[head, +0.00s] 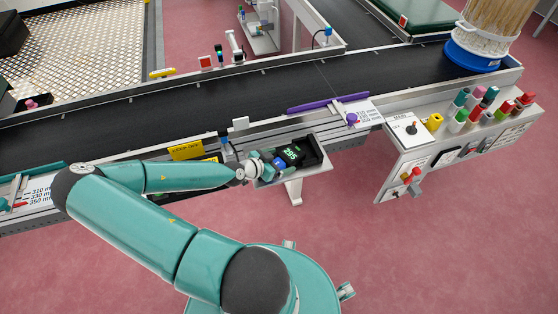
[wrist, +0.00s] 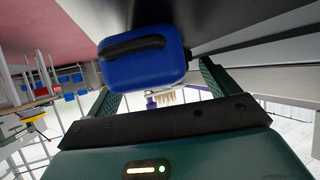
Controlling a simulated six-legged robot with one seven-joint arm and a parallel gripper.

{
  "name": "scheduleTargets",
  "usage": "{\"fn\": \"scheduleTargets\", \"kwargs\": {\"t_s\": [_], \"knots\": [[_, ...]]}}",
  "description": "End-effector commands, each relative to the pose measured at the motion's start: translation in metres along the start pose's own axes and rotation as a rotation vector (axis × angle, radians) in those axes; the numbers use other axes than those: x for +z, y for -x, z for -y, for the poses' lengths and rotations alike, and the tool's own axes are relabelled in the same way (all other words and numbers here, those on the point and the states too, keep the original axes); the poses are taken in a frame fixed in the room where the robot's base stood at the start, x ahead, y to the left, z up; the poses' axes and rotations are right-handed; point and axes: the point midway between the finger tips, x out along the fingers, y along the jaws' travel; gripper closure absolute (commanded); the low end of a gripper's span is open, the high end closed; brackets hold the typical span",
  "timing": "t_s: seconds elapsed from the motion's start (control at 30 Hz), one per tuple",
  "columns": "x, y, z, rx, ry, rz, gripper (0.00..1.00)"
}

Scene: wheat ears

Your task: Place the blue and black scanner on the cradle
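The blue and black scanner shows close up in the wrist view as a rounded blue body (wrist: 143,72) with a black bar across it. My gripper (wrist: 157,85) has its two dark green fingers spread wide. The blue body lies in front of the left fingertip and hides it; a narrow gap shows by the right finger. In the head view, my gripper (head: 257,170) is small at the left of a small grey shelf (head: 318,168). Blue parts and a lit green number show there beside a black open holder (head: 312,150), which looks like the cradle.
A dark conveyor (head: 210,104) runs behind the shelf. A yellow sign (head: 186,150) stands on its near edge, left of the shelf. A purple bar (head: 325,104) lies behind. A control panel (head: 408,130) with coloured bottles is at the right.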

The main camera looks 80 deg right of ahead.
Motion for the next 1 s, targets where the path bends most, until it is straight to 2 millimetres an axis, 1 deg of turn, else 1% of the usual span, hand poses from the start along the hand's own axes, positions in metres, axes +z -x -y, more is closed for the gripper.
{"fn": "scheduleTargets", "kwargs": {"t_s": [0.17,0.27,0.37,0.5,1.0], "knots": [[-0.001,0.001,0.000,0.000,0.000,0.000,0.13],[-0.002,0.005,0.000,0.000,0.002,0.000,0.13],[-0.002,0.014,0.000,-0.001,0.004,-0.002,0.13],[-0.002,0.033,0.001,-0.004,0.004,-0.002,0.13],[-0.002,0.091,0.001,-0.005,0.005,-0.003,0.13]]}}
